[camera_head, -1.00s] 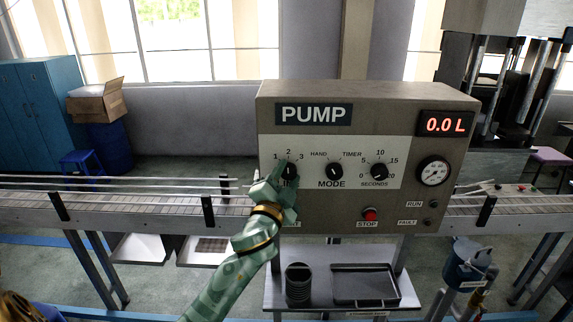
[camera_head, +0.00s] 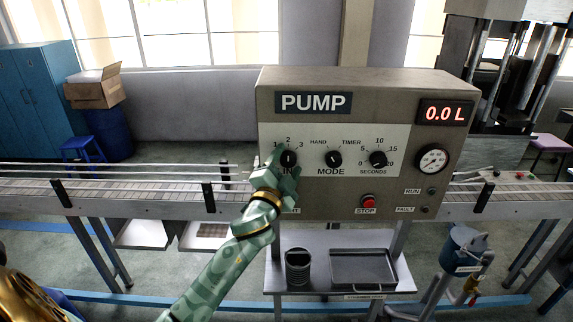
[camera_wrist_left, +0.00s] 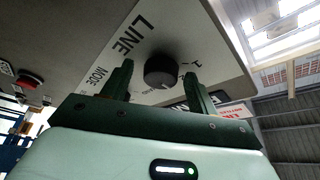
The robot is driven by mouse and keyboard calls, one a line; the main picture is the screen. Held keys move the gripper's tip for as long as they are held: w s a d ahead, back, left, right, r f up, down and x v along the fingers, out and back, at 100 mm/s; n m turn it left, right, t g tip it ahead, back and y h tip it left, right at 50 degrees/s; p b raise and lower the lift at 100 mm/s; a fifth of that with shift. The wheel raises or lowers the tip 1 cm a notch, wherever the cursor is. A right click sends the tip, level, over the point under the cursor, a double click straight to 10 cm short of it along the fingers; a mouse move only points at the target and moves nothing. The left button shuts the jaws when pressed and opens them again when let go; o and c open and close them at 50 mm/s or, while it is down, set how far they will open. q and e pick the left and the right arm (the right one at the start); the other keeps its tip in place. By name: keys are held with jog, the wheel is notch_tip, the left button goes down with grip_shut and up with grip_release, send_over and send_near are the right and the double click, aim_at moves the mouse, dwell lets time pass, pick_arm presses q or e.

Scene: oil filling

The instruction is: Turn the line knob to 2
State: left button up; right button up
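The line knob (camera_head: 288,159) is a black dial on the pump panel (camera_head: 390,192), with the numbers 1, 2 and 3 around it. My left gripper (camera_head: 286,161) is at this knob and partly covers it and its LINE label. In the left wrist view, the line knob (camera_wrist_left: 160,70) shows between the two dark green fingers of the left gripper (camera_wrist_left: 158,84). The fingers are apart, with a gap visible on both sides of the knob. I cannot tell clearly which number its pointer faces. My right gripper is not in view.
The mode knob (camera_head: 334,159) and seconds knob (camera_head: 378,159) are to the right on the panel. A red stop button (camera_head: 367,201) is below. A conveyor (camera_head: 130,201) runs behind. A dark can (camera_head: 297,266) and a tray (camera_head: 363,268) sit on the shelf below.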

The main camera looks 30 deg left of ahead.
pick_arm(q)
jog(key=b+v, duration=0.4)
jog(key=v, duration=1.2)
jog(key=shift+s+d, duration=0.1)
jog(key=shift+s, duration=0.05)
